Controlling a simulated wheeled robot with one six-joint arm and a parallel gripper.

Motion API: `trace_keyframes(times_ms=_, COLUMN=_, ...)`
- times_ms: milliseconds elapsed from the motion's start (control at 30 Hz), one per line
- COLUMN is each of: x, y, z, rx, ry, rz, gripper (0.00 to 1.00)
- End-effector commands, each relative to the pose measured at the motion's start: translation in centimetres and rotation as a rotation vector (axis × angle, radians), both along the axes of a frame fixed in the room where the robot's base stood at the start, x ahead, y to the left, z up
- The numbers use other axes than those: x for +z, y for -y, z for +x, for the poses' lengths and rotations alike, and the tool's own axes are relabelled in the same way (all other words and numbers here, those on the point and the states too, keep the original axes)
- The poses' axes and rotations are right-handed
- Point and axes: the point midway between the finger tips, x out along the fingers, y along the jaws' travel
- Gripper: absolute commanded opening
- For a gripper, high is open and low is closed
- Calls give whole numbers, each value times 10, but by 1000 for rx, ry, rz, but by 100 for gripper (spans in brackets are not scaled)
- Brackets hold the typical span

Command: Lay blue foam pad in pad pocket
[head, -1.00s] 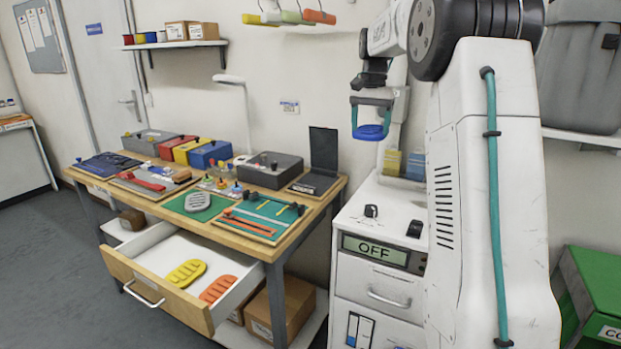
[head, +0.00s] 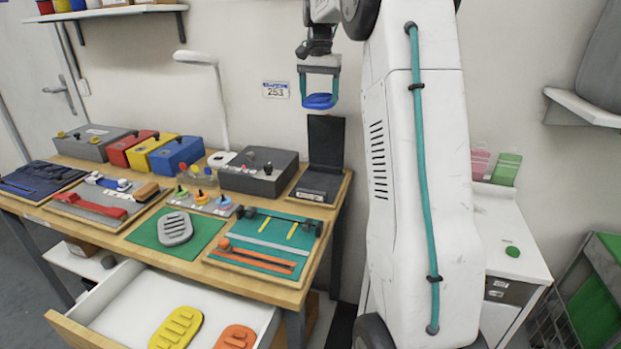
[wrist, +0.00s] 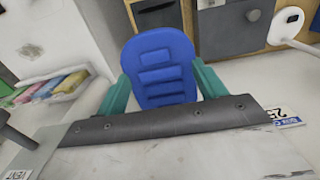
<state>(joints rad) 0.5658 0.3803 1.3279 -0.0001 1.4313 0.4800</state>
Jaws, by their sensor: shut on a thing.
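My gripper (head: 320,90) is shut on the blue foam pad (head: 319,101), with one teal finger on each side of it. It holds the pad in the air above the back right of the workbench, well apart from the bench top. In the wrist view the blue pad (wrist: 160,66) shows its ribbed face between the fingers. I cannot tell for certain which thing is the pad pocket.
The workbench (head: 130,228) holds a grey pad on a green mat (head: 150,232), a teal board (head: 262,225), coloured boxes and a black open case (head: 322,180). The open drawer (head: 125,305) juts out in front, with yellow and orange pads. A lamp (head: 222,110) stands behind.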

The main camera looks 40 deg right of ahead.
Motion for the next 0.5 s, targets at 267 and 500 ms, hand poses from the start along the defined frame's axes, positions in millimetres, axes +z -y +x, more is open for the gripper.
trace_keyframes(times_ms=267, x=-74, y=-5, z=1, rx=7, ry=-5, rz=3, gripper=48)
trace_keyframes(times_ms=500, x=-139, y=-6, z=2, rx=8, ry=-6, rz=4, gripper=48)
